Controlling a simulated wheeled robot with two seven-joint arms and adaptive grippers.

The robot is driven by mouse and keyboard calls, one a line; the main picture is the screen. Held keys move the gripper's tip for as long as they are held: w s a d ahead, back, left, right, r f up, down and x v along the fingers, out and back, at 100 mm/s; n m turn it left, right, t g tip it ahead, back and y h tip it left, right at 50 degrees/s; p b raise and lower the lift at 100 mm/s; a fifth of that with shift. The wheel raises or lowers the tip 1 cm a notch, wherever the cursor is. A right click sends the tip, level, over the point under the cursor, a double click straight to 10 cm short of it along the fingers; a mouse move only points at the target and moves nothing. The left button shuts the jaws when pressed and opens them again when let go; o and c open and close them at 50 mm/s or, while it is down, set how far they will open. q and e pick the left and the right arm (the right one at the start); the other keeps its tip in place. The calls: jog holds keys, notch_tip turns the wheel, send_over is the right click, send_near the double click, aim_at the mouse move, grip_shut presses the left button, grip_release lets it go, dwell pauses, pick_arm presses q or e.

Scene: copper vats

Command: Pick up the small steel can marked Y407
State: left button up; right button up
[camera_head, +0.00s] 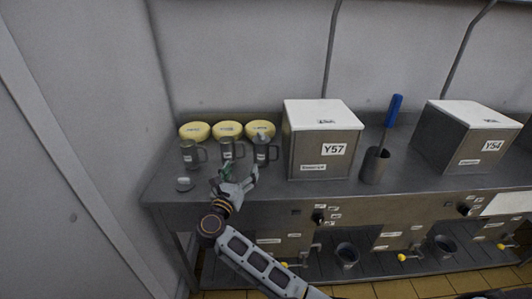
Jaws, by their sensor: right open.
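Three small grey steel cans with handles stand in a row at the left end of the steel counter: a left can (189,154), a middle can (228,151) and a right can (262,153). Each seems to carry a small white label, too small to read, so I cannot tell which is Y407. My right gripper (239,176) is open at the counter's front edge, in front of the middle and right cans. Its fingers point toward the cans, and I see nothing held. I cannot tell whether a fingertip touches a can. My left gripper is out of view.
Yellow round tubs (229,129) stand behind the cans. A small grey piece (184,184) lies at front left. A steel box marked Y57 (320,155) stands close right, then a cup (375,166) with a blue-handled tool and box Y54 (463,146). A wall borders the left.

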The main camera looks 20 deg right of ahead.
aim_at(258, 157)
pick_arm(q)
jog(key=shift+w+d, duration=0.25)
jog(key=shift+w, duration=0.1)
pick_arm(e)
jog(key=shift+s+d+f+m+g, duration=0.15)
jog(key=shift+d+f+m+g, duration=0.65)
jog(key=shift+f+m, duration=0.1)
jog(key=x, duration=0.6)
jog(key=shift+w+d+r, duration=0.1)
jog(key=shift+w+d, duration=0.4)
jog(key=shift+w, duration=0.1)
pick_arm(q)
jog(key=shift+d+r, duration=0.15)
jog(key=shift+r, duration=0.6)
pick_arm(e)
jog(key=shift+w+d, duration=0.2)
jog(key=shift+w, duration=0.05)
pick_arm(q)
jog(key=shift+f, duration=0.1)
pick_arm(e)
jog(key=shift+d, duration=0.1)
